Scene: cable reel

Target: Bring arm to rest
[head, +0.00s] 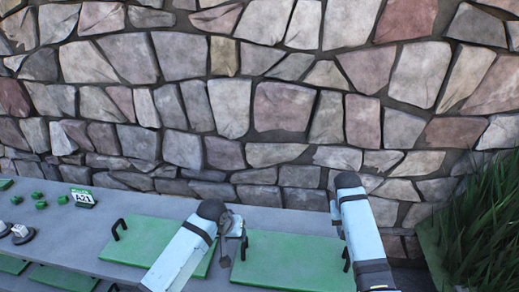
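My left arm (185,250) and my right arm (360,235) rise from the bottom edge as light blue links with dark bands and dark rounded ends. I make out no gripper fingers on either arm. Small grey and dark parts show beside the end of the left arm, too small to tell what they are. No cable reel is in view.
A grey counter (270,216) carries green panels (290,262) with black handles. Small green pieces (40,204), a sign (83,198) and grey objects (21,233) stand at left. A stone wall (280,105) closes the back; tall grass (490,215) is at right.

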